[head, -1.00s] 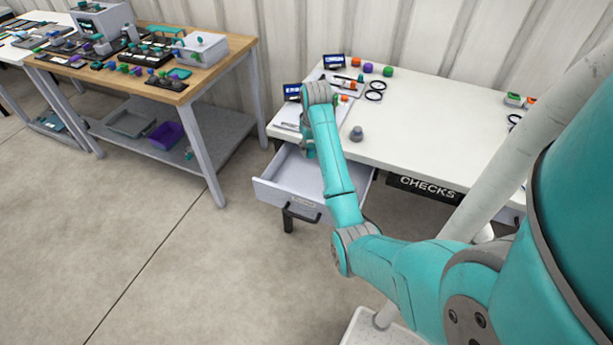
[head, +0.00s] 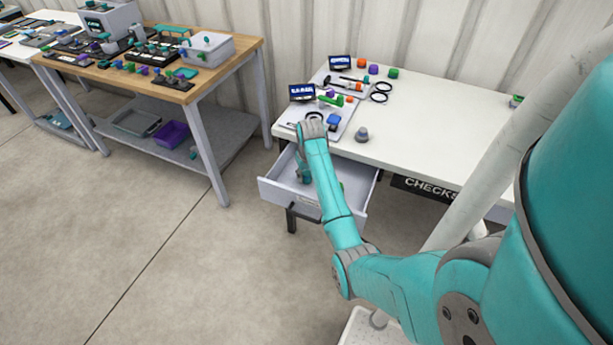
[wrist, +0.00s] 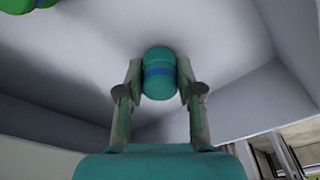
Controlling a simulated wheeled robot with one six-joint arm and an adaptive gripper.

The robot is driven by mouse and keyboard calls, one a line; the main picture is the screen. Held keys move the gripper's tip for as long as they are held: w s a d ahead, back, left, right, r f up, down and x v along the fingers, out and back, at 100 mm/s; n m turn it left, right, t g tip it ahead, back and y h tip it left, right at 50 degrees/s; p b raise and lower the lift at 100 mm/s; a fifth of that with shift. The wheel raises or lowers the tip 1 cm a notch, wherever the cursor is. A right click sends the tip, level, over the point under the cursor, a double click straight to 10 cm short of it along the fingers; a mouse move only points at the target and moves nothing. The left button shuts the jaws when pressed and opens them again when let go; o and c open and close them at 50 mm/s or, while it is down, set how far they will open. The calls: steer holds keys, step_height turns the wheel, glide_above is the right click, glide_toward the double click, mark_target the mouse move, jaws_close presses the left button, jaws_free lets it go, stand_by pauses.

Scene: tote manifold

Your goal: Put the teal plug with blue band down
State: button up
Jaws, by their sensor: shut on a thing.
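The teal plug with a blue band (wrist: 159,74) is between the two fingers of my gripper (wrist: 159,82) in the wrist view. My gripper is shut on it. The pale floor of the open drawer (head: 287,194) lies right behind the plug, with a soft shadow around it. I cannot tell whether the plug touches that floor. In the head view my gripper (head: 303,172) reaches down into the left part of the drawer, and my arm partly covers it. The plug cannot be made out there.
A green item (wrist: 28,4) shows at the wrist view's top left corner. Drawer walls rise around my gripper. The white table (head: 420,135) above holds a grey knob (head: 361,134), trays and rings. A wooden bench (head: 220,68) stands to the left.

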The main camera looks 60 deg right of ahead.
mark_target(308, 186)
steer(key=shift+f, duration=0.35)
steer(key=shift+f, duration=0.15)
steer(key=o, duration=1.2)
steer(key=shift+c, duration=0.2)
step_height(308, 186, up, 12)
steer(key=s+a, duration=0.1)
steer(key=shift+s, duration=0.2)
steer(key=shift+a, duration=0.1)
